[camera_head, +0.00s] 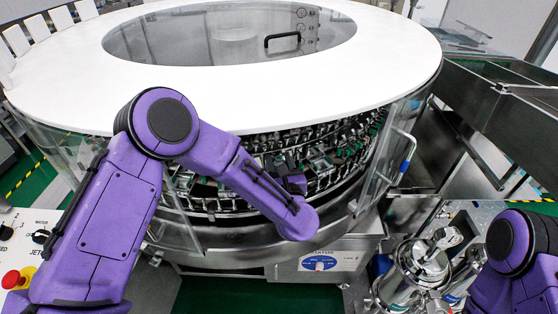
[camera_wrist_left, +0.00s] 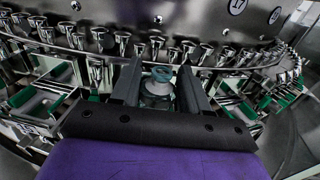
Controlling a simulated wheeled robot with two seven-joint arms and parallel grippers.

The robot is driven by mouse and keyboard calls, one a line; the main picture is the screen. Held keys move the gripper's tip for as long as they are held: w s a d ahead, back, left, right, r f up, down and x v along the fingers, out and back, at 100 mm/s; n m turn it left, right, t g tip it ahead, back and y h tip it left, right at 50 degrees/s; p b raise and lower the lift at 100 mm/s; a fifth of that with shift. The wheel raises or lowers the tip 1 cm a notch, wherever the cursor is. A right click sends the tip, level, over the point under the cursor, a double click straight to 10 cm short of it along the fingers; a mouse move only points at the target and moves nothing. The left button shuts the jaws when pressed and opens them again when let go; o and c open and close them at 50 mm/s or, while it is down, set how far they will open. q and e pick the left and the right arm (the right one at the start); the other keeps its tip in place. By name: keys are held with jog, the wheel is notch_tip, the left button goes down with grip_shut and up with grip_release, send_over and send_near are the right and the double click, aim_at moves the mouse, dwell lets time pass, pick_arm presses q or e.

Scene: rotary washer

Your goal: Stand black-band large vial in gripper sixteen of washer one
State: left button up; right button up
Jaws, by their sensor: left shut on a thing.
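My left gripper (camera_wrist_left: 158,78) is shut on a large vial (camera_wrist_left: 158,88), seen in the left wrist view between the two dark fingers. The vial looks clear with a grey-teal ring at its top; I cannot make out a black band. In the head view my left arm reaches across the front opening of the rotary washer (camera_head: 400,50), and its gripper is mostly hidden by the wrist. The washer's ring of metal grippers (camera_wrist_left: 210,50) runs behind and around the held vial. I cannot tell whether the vial touches any of them. My right gripper is out of view.
A round number plate reading 17 (camera_wrist_left: 237,6) is on the washer wall at the upper right. Green-and-metal holders (camera_wrist_left: 40,102) lie on both sides of my gripper. A glass door with a handle (camera_head: 403,150) stands right of the opening.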

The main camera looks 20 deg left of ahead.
pick_arm(q)
jog(key=shift+f+b, duration=0.2)
jog(key=shift+b, duration=0.1)
jog(key=o, duration=1)
jog(key=shift+o, duration=0.2)
jog(key=shift+r+p, duration=0.25)
jog(key=shift+p, duration=0.05)
jog(key=shift+s+d+f, duration=0.1)
jog(key=shift+s+d, duration=0.1)
jog(key=shift+s, duration=0.15)
jog(key=b+v, duration=0.3)
jog(key=v, duration=0.8)
